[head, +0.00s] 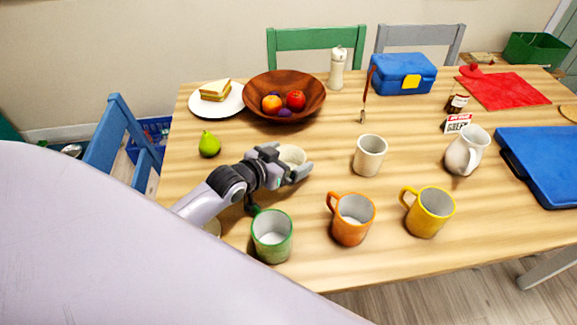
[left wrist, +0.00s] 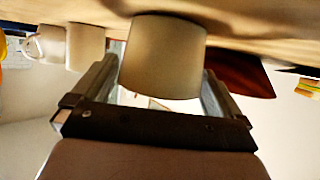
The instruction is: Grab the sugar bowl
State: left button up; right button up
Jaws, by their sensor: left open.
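A cream, round vessel, which I take for the sugar bowl (head: 291,156), stands on the wooden table in the head view, partly hidden by my left gripper (head: 288,163). My left gripper is open, with one finger on the far side of the vessel and the other on its near right side. In the left wrist view, which is upside down, the beige vessel (left wrist: 163,55) sits between the spread fingers of the gripper (left wrist: 158,85). Whether the fingers touch it I cannot tell. My right gripper is not in view.
Green (head: 272,236), orange (head: 351,219) and yellow (head: 428,212) mugs stand along the near side. A beige cup (head: 369,156) and white pitcher (head: 467,150) are to the right. A pear (head: 209,144) and brown fruit bowl (head: 262,108) are behind the gripper.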

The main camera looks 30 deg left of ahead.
pick_arm(q)
jog(key=shift+w+f, duration=0.1)
jog(key=shift+w, duration=0.15)
jog(key=c, duration=1)
jog(key=shift+o, duration=0.2)
